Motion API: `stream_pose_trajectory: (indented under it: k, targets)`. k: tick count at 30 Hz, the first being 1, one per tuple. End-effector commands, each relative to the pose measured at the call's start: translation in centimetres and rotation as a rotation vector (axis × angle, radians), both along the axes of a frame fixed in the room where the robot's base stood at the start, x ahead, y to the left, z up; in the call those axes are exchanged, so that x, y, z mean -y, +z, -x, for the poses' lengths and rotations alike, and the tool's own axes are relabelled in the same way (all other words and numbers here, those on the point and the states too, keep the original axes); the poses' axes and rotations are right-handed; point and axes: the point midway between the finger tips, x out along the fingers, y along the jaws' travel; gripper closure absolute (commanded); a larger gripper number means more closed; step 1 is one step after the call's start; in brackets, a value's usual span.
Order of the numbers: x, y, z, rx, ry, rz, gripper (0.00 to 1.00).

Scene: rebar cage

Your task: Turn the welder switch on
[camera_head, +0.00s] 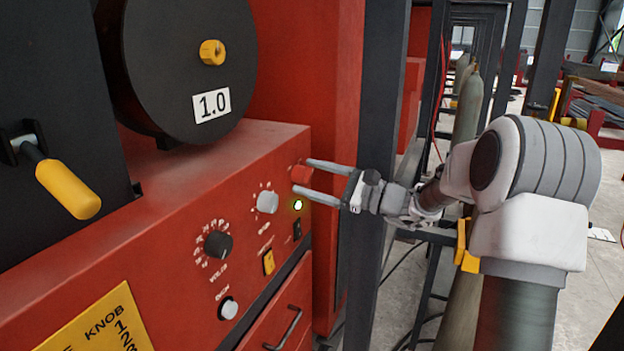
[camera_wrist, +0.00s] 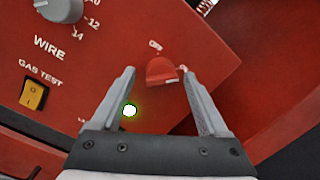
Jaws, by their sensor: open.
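The welder switch is a red rotary knob (camera_head: 302,174) near the right end of the red welder panel. In the wrist view the red knob (camera_wrist: 161,71) lies between the fingertips, with small white labels above it and to its right. Its top label looks like OFF; the right one is partly covered by a finger. My gripper (camera_head: 304,176) is open, one finger on each side of the knob. In the wrist view my gripper (camera_wrist: 160,84) shows gaps between both fingers and the knob.
The panel also carries a grey wire knob (camera_head: 267,202), a black volts knob (camera_head: 218,244), a yellow gas test switch (camera_head: 268,262) and a black switch (camera_head: 297,229). A wire spool (camera_head: 175,60) sits above. A dark post (camera_head: 377,130) stands close behind my gripper.

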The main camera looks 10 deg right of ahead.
Motion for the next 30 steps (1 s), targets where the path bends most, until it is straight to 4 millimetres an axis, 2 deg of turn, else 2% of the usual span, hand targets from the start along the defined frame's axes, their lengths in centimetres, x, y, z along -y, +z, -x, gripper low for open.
stream_pose_trajectory:
  k: [5, 21, 25, 30]
  targets:
    - [1.5, -0.3, 1.0, 0.002, -0.003, 0.002, 0.22]
    - [11.5, -1.7, 8.3, 0.000, -0.004, 0.001, 0.22]
    - [13.0, -1.8, 9.4, -0.002, -0.002, 0.000, 0.22]
    - [13.9, -1.8, 10.1, -0.003, -0.001, 0.000, 0.22]
